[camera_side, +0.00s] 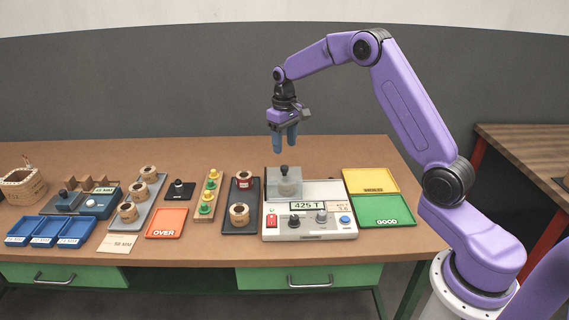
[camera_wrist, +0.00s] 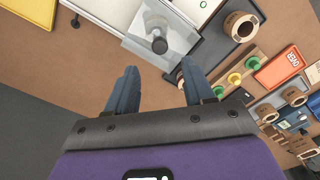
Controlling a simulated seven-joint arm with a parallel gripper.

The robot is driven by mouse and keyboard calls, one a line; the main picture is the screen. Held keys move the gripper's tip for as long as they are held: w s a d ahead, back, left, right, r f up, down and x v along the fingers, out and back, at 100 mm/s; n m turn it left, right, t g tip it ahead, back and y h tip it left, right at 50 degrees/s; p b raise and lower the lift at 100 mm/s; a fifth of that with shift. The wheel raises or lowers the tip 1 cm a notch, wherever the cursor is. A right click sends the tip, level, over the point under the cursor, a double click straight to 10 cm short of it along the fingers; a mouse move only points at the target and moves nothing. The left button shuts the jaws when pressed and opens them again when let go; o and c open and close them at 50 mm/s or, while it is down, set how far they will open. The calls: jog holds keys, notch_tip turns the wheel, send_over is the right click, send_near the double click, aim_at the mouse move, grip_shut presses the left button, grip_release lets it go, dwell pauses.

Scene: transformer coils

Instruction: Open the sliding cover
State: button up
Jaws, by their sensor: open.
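The sliding cover (camera_side: 284,186) is a clear, see-through box with a dark knob (camera_side: 284,169) on top. It sits at the back left of the white tester (camera_side: 325,222), whose display reads 425 T. In the wrist view the cover (camera_wrist: 176,33) and its round knob (camera_wrist: 159,45) show at the top centre. My gripper (camera_side: 285,150) hangs above the cover, pointing down, apart from the knob. Its blue fingers are spread and empty, and they also show in the wrist view (camera_wrist: 156,88). Whether anything lies under the cover is unclear.
A dark tray with coils (camera_side: 240,222) stands just left of the tester. A yellow tray (camera_side: 370,181) and a green GOOD tray (camera_side: 382,211) lie to its right. An orange OVER tray (camera_side: 166,223) and several coil holders fill the left. Bare wood lies behind the tester.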

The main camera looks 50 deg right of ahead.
aim_at(284, 166)
notch_tip(284, 166, down, 8)
jog(key=shift+r, duration=0.1)
dwell(0.4)
